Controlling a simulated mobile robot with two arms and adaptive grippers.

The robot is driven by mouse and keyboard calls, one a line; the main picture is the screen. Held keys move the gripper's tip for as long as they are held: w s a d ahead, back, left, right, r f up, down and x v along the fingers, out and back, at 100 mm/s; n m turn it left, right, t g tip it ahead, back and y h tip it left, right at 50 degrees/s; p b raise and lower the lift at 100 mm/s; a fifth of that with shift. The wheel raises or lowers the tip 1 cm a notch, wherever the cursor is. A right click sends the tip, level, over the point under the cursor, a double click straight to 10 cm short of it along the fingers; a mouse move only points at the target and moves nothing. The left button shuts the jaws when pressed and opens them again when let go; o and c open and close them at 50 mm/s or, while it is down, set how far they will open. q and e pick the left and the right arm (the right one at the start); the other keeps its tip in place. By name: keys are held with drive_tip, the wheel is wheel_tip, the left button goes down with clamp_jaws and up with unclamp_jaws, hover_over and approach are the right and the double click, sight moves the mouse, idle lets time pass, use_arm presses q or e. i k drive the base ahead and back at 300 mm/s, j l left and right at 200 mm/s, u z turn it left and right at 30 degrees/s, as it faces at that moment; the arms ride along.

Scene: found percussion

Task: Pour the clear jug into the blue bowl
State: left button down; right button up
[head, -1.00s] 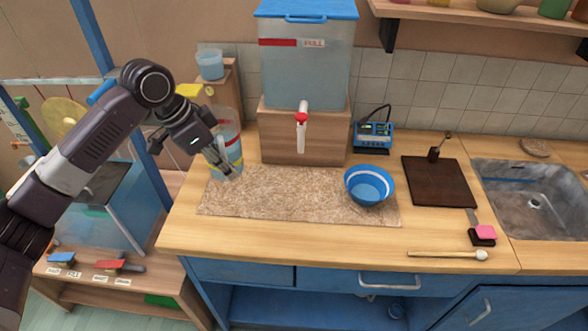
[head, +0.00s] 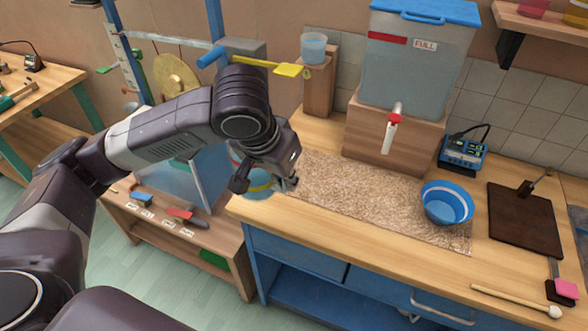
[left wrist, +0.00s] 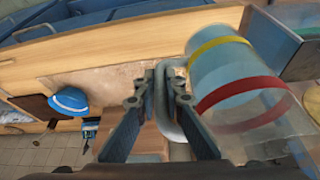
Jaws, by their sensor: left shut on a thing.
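The clear jug (left wrist: 235,85) has a yellow and a red band and a pale blue tint inside. My left gripper (left wrist: 168,90) is shut on its grey handle (left wrist: 188,118). In the head view the jug (head: 257,190) is mostly hidden behind my left gripper (head: 285,184), over the counter's left end. Whether its base touches the counter is hidden. The blue bowl (head: 447,204), with a white band, stands upright on the right end of the mat, apart from the jug. It also shows in the left wrist view (left wrist: 69,101). My right gripper is not in view.
The brown speckled mat (head: 370,205) is bare between jug and bowl. A tank with a red tap (head: 393,118) stands on a wooden block behind it. A blue device (head: 463,152), dark board (head: 525,222) and mallet (head: 515,300) lie around the bowl.

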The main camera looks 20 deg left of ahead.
sight(446, 203)
drive_tip(key=k+l+z, duration=0.1)
drive_tip(key=l+z, duration=0.3)
drive_tip(key=l, duration=0.6)
drive_tip(key=l+z, duration=0.4)
drive_tip(key=l, duration=0.6)
